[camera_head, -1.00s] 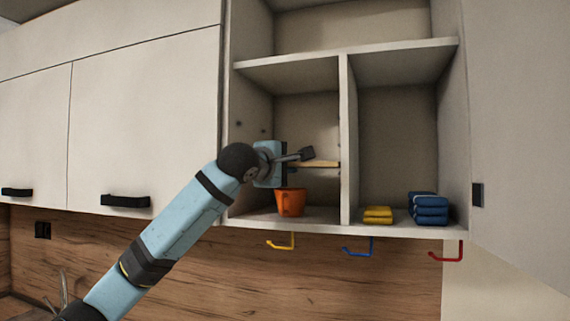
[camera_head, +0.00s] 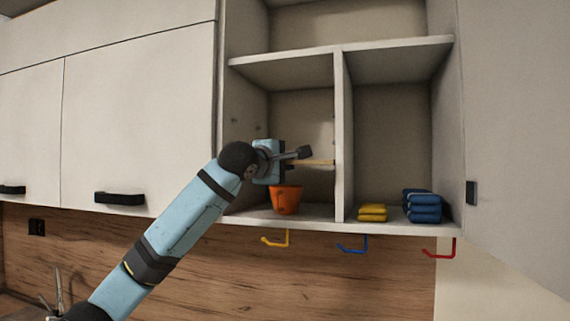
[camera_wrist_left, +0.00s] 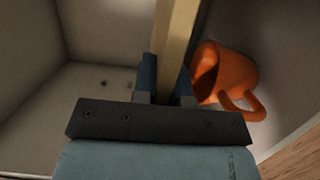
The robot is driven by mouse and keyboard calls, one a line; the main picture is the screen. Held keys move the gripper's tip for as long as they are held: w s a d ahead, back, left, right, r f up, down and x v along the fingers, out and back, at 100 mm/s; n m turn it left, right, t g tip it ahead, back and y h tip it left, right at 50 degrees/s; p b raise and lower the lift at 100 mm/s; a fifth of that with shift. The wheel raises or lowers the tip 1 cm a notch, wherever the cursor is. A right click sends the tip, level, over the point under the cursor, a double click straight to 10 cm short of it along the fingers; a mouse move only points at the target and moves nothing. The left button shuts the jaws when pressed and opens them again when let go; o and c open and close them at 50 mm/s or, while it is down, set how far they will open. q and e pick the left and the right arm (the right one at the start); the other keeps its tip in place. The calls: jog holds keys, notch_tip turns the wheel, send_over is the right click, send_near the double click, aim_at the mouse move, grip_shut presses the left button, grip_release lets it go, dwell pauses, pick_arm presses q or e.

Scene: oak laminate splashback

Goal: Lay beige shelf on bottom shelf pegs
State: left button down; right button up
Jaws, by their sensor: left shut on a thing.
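The beige shelf (camera_head: 321,162) is a thin board in the left compartment of the open wall cabinet, above the orange mug (camera_head: 285,200). My left gripper (camera_head: 282,165) reaches into that compartment and is shut on the board. In the left wrist view the board (camera_wrist_left: 178,38) runs away between the two blue fingers (camera_wrist_left: 164,82). Dark peg holes (camera_wrist_left: 104,85) show in the compartment wall in that view. The gripper and arm hide part of the board in the head view. I cannot tell whether the board touches any pegs. My right gripper is not in view.
The orange mug stands on the cabinet floor close under the board. A vertical divider (camera_head: 342,140) bounds the compartment on the right. Yellow cloths (camera_head: 372,212) and blue cloths (camera_head: 422,206) lie in the right compartment. Yellow, blue and red hooks (camera_head: 440,251) hang below.

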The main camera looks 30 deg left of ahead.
pick_arm(q)
jog(key=shift+f+b, duration=0.4)
dwell(1.2)
jog(key=c, duration=1.1)
grip_release()
jog(key=shift+s, duration=0.1)
